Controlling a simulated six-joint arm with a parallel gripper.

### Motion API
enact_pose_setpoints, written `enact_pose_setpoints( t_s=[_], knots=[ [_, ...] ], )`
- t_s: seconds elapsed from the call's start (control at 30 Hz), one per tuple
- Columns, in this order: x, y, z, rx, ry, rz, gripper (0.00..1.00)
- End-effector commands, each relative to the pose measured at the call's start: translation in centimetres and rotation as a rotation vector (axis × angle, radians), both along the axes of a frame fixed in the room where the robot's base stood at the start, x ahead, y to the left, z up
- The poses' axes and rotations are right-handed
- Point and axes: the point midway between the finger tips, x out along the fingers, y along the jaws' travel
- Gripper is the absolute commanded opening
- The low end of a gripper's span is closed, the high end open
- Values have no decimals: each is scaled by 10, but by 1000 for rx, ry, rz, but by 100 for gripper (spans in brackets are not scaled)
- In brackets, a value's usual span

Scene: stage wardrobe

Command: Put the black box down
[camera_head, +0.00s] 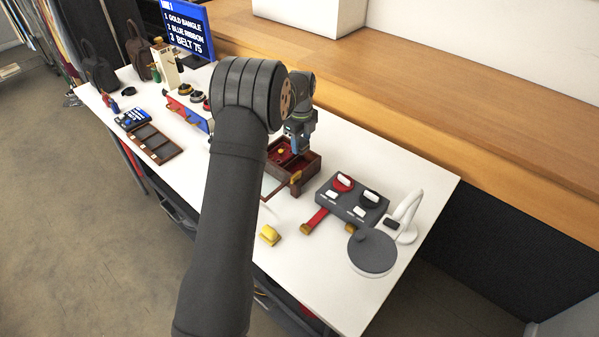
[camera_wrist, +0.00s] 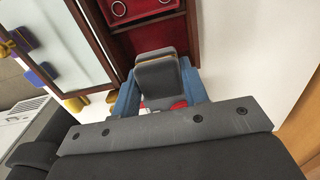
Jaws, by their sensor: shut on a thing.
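The black box (camera_wrist: 157,74) is between the blue fingers of my gripper (camera_wrist: 160,95) in the wrist view. My gripper is shut on it. In the head view my gripper (camera_head: 300,143) is above the red-lined wooden case (camera_head: 312,176), and the black box cannot be made out there. In the wrist view the case's red lining (camera_wrist: 150,38) lies behind the black box. I cannot tell whether the black box touches the lining. The case's glass lid (camera_wrist: 60,42) is open at the left.
A grey tray with red and black rolls (camera_head: 345,205) and a white lamp-like stand (camera_head: 405,215) are right of the case. A yellow object (camera_head: 269,235) lies in front. A brown compartment tray (camera_head: 165,152) is at the left. The white table (camera_head: 310,290) has bare room near its front edge.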

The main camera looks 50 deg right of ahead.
Motion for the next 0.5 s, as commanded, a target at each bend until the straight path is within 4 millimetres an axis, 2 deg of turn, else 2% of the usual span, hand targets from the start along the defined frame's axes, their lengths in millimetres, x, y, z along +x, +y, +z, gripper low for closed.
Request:
enact_pose_setpoints(
  t_s=[0.17,0.3,0.5],
  knots=[
    [-3,-1,-23,4,2,-14,18],
    [-3,-1,-50,3,1,-12,18],
    [-2,-1,-71,1,0,-11,18]
  ],
)
